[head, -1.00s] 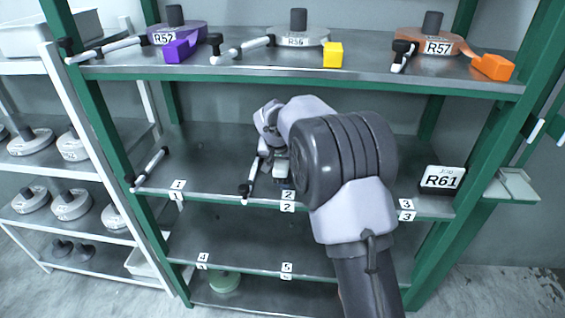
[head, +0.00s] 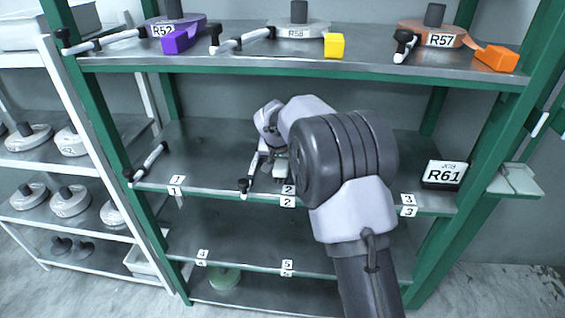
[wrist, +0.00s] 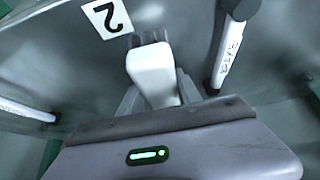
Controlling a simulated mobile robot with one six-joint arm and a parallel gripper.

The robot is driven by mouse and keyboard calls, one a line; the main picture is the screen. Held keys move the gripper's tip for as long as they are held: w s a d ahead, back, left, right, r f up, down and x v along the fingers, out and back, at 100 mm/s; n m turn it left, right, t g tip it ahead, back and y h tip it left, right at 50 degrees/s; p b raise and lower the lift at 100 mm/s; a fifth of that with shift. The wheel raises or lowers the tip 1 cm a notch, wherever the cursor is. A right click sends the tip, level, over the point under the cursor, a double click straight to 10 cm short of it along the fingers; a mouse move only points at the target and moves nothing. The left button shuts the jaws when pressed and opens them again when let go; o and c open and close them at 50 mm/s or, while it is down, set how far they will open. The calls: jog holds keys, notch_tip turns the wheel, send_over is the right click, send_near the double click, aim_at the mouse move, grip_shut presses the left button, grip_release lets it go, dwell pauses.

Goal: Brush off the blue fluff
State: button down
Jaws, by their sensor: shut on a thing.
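My gripper (head: 277,167) is over the middle shelf (head: 215,165), behind the tag marked 2 (head: 288,190). In the wrist view it is shut on a white-handled brush (wrist: 153,72), with short dark bristles at its far end close to the tag 2 (wrist: 106,17). In the head view the brush is small and partly hidden by my arm. I cannot make out any blue fluff; my wrist covers part of the shelf there.
A white rod with black ends (head: 250,173) lies just left of my gripper, and another (head: 150,162) is near tag 1. A sign R61 (head: 442,175) stands at the right. The upper shelf (head: 365,70) holds spools and coloured blocks.

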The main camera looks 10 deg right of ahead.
aim_at(280, 168)
jog(key=shift+s+a+f+b, duration=0.1)
jog(key=shift+s+f+b, duration=0.15)
jog(key=shift+b, duration=0.2)
jog(key=shift+s+a+r+b, duration=0.1)
jog(key=shift+s+a+b, duration=0.15)
jog(key=shift+s, duration=0.3)
jog(key=shift+s+a+r+b, duration=0.1)
jog(key=shift+s+b, duration=0.2)
jog(key=shift+s, duration=0.25)
jog(key=shift+s+a, duration=0.25)
jog(key=shift+s, duration=0.5)
jog(key=shift+s+a, duration=0.2)
jog(key=shift+s, duration=0.55)
jog(key=shift+s+a, duration=0.25)
jog(key=shift+s, duration=0.5)
jog(key=w+p, duration=0.1)
jog(key=w+d+p, duration=0.1)
jog(key=w, duration=0.1)
jog(key=shift+w+r, duration=0.15)
jog(key=shift+w+d+p, duration=0.3)
jog(key=shift+w+p, duration=0.2)
jog(key=shift+w, duration=0.35)
jog(key=shift+w+d+p, duration=0.25)
jog(key=shift+w+p, duration=0.25)
jog(key=shift+w, duration=0.3)
jog(key=shift+w+d+f, duration=0.1)
jog(key=shift+w+f, duration=0.1)
jog(key=shift+w, duration=0.1)
jog(key=shift+r+p, duration=1.95)
jog(key=shift+r, duration=1.05)
